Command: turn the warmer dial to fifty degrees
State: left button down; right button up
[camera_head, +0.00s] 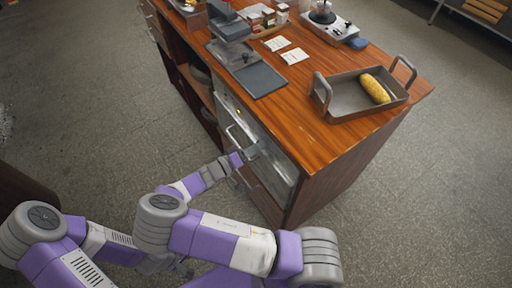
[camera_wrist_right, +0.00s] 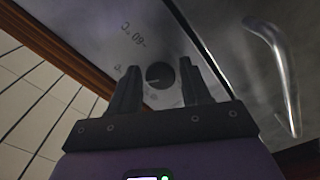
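The warmer dial (camera_wrist_right: 160,75) is a small dark round knob on a grey metal panel (camera_wrist_right: 215,30), with a pale mark at its left side. Printed temperature marks (camera_wrist_right: 133,38) stand upside down near it; I cannot read the dial's setting. My right gripper (camera_wrist_right: 160,80) has its two dark fingers apart, one on each side of the dial in the picture, with visible gaps. I cannot tell how far the tips are from the panel. In the head view the right gripper (camera_head: 250,153) is at the counter's front, where the dial is hidden. My left gripper is not clearly seen.
A curved metal handle (camera_wrist_right: 283,75) sticks out of the panel at right. The wooden counter (camera_head: 305,125) carries a grey tray (camera_head: 345,107) with a yellow cob (camera_head: 376,88), white cards (camera_head: 295,56) and a dark flat plate (camera_head: 260,80). The floor in front is open.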

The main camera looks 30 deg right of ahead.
jog(key=shift+o, duration=0.8)
jog(key=a, duration=0.7)
jog(key=shift+s+a+p, duration=0.3)
jog(key=shift+p, duration=0.15)
